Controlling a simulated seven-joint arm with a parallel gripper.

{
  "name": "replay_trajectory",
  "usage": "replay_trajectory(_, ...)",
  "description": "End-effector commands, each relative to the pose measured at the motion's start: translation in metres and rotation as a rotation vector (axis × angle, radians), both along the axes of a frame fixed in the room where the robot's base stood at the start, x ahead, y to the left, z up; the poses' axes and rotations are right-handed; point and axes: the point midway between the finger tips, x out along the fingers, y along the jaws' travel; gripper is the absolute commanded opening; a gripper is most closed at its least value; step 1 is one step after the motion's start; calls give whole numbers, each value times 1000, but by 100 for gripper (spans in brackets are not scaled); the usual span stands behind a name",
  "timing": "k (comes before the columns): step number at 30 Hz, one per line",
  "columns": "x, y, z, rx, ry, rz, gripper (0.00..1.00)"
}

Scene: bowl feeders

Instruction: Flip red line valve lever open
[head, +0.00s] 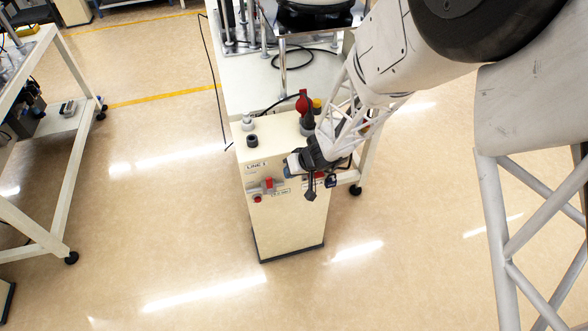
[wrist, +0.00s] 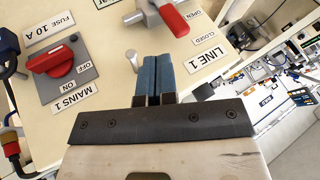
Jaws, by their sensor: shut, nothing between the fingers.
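The red valve lever (wrist: 172,17) juts from a grey metal valve body at the top of the wrist view, beside the "OPEN", "CLOSED" and "LINE 1" labels. In the head view a red lever (head: 268,184) shows on the upper front of the cream cabinet (head: 285,225), below "LINE 1". My gripper (wrist: 157,58) is shut and empty, its two blue fingers together. In the wrist view its tips lie just below the lever, with a visible gap. In the head view my gripper (head: 311,194) is at the cabinet front, right of the lever.
A red rotary switch (wrist: 55,62) on a grey plate, labelled "MAINS 1", sits left of my fingers. A pale pin (wrist: 132,73) stands close by. Fittings (head: 248,122) stand on the cabinet top. The floor left of the cabinet is clear.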

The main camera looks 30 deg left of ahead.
Motion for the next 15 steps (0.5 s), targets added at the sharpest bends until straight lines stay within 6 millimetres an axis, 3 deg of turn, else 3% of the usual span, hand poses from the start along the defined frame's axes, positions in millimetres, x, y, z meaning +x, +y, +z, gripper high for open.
replay_trajectory(15, -4, 32, -45, -1, 1, 0, 0)
